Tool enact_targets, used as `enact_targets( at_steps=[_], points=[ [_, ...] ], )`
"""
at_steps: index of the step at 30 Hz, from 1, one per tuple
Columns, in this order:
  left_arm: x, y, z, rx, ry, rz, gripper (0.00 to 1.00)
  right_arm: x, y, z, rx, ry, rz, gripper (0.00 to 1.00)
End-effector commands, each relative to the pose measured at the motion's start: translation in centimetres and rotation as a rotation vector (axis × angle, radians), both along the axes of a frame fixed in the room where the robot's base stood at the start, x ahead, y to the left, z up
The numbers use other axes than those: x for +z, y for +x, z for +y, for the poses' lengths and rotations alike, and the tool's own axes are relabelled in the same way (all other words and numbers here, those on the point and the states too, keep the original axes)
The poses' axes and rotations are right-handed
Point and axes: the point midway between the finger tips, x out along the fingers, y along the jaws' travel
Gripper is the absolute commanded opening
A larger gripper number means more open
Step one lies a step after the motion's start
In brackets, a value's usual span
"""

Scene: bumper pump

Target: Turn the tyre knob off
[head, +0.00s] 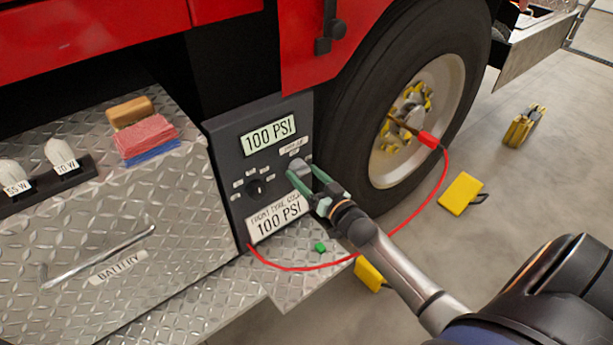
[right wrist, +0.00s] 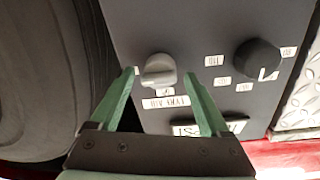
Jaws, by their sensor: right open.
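The light grey tyre knob (head: 298,165) is on the upper right of the dark pump panel (head: 224,140). In the right wrist view the knob (right wrist: 158,70) shows upside down beside a label whose text I read as tyre air. My right gripper (head: 304,174) is open, its green fingers pointing at the panel, one on each side of the knob. In the right wrist view a small gap shows on both sides, so the fingers seem not to grip it. The fingers partly hide the knob in the head view. My left gripper is not in view.
A black dial (head: 256,188) with number labels sits left of the knob; it also shows in the right wrist view (right wrist: 257,58). Both displays read 100 PSI. The truck tyre (head: 343,110) stands close right of the panel. A red hose (head: 440,185) loops below to the wheel.

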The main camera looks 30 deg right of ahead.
Motion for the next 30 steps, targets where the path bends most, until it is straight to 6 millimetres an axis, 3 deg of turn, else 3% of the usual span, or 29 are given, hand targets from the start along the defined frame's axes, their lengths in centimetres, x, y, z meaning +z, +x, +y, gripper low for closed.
enact_targets(
  at_steps=[5,26,30],
  points=[
    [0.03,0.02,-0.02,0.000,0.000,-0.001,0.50,0.01,0.00,-0.01,0.000,0.000,0.000,0.80],
    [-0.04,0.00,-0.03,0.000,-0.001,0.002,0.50,0.01,-0.04,0.08,0.002,0.001,0.000,0.03],
    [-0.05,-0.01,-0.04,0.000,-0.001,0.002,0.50,0.01,-0.04,0.10,0.002,-0.003,-0.002,0.02]
  ],
)
